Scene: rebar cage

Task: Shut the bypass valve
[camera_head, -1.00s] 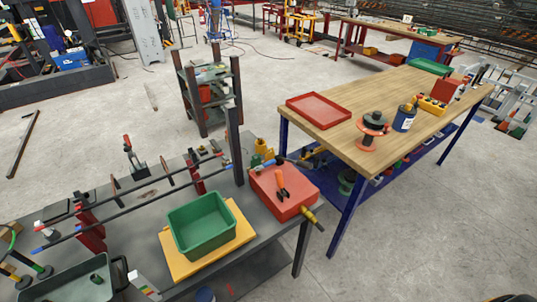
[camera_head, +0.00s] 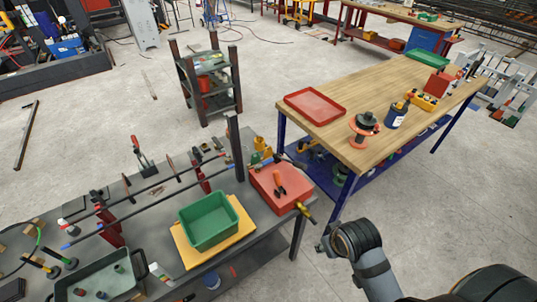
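A red box-shaped block (camera_head: 266,181) sits at the right end of the grey bench. The fingers there are too small and dark to read. My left gripper is out of view.
A green bin (camera_head: 208,221) stands on a yellow board (camera_head: 185,258) left of the block. Dark horizontal bars (camera_head: 130,213) run above the bench. A wooden-topped table (camera_head: 350,150) with a red tray (camera_head: 315,105) stands to the right. Bare floor lies between bench and table.

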